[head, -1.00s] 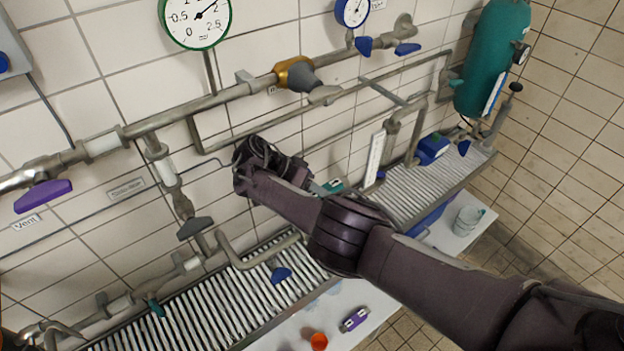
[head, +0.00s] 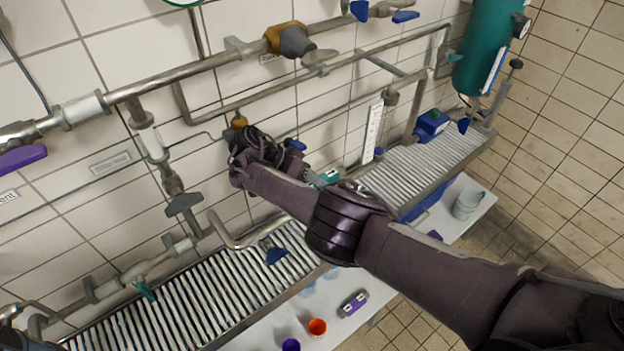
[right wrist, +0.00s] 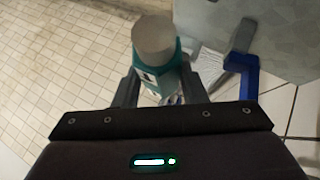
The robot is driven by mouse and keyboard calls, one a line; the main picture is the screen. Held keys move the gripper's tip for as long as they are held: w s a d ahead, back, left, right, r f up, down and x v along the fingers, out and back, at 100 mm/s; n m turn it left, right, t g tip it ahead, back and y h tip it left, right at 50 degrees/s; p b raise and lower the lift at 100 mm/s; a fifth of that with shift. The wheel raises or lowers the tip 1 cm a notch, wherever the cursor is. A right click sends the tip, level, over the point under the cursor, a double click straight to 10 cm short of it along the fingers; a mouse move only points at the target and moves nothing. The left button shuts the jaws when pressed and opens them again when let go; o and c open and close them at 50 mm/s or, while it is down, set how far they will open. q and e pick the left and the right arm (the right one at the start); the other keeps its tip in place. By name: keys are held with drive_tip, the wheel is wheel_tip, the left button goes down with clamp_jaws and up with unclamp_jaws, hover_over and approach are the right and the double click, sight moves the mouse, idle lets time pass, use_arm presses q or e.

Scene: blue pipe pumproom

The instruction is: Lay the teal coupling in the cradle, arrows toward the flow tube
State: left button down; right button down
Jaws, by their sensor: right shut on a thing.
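My right gripper (right wrist: 160,88) is shut on the teal coupling (right wrist: 158,76). In the right wrist view the coupling shows a teal body, a pale grey round end and a white patch with a dark mark, whose direction I cannot read. In the head view my right gripper (head: 260,148) is in front of the wall pipes, above the ribbed rack, and hides the coupling. A white, graduated upright tube (head: 373,132), probably the flow tube, stands to its right. I cannot make out the cradle. My left gripper is not clearly in view.
The ribbed rack (head: 170,305) runs along the wall.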

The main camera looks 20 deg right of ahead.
drive_tip(key=shift+f+b, duration=0.3)
drive_tip(key=shift+f, duration=0.2)
drive_tip(key=shift+f+b, duration=1.95)
drive_tip(key=shift+f, duration=0.25)
drive_tip(key=c, duration=0.8)
unclamp_jaws()
